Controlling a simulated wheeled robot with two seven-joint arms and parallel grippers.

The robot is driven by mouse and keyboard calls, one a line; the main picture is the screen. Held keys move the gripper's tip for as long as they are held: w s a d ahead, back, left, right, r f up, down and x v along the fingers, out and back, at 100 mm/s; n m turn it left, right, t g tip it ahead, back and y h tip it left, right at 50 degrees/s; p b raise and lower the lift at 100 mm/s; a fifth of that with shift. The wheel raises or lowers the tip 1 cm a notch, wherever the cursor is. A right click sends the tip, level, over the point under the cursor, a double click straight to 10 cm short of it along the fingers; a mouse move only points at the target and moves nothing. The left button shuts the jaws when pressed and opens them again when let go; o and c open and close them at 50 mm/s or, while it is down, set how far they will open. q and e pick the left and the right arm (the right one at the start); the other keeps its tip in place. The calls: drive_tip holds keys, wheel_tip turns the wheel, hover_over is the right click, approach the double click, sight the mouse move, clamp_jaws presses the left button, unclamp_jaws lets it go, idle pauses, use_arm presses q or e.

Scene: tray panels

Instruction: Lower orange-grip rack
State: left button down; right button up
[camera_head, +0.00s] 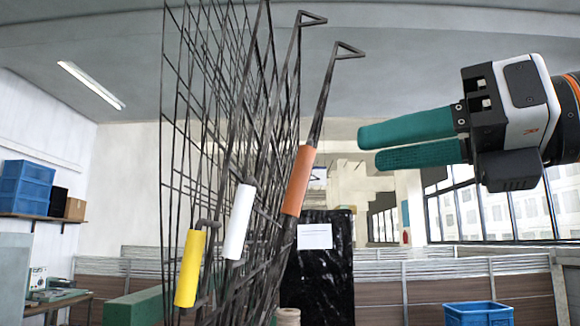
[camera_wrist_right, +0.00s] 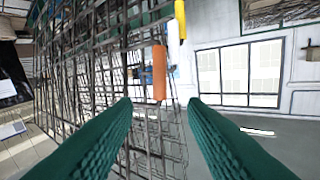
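The orange-grip rack is a dark wire mesh panel standing upright, with its orange grip (camera_head: 298,180) on the front bar in the head view. My right gripper (camera_head: 368,148) is to the right of the orange grip and slightly higher, with green fingers pointing left. In the right wrist view, the orange grip (camera_wrist_right: 159,73) appears just beyond the gap between the two spread fingertips (camera_wrist_right: 160,103), with nothing between them. The gripper looks open and empty, apart from the grip. My left gripper is not in view.
Neighbouring mesh racks carry a white grip (camera_head: 238,222) and a yellow grip (camera_head: 189,268), left of the orange one. A black panel with a white label (camera_head: 315,236) stands behind. A blue crate (camera_head: 478,314) is at lower right. Space between gripper and orange grip looks clear.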

sight(313, 159)
drive_tip(key=p+x, duration=0.2)
drive_tip(key=x, duration=0.3)
drive_tip(key=p+x, duration=0.1)
drive_tip(key=x, duration=0.4)
drive_tip(key=shift+w+a+r+p, duration=0.1)
drive_tip(key=shift+a+r+p, duration=0.1)
drive_tip(key=shift+p, duration=0.2)
drive_tip(key=shift+w+a+f, duration=0.1)
drive_tip(key=shift+w+a, duration=0.3)
drive_tip(key=shift+a, duration=0.1)
drive_tip(key=shift+c, duration=0.5)
clamp_jaws()
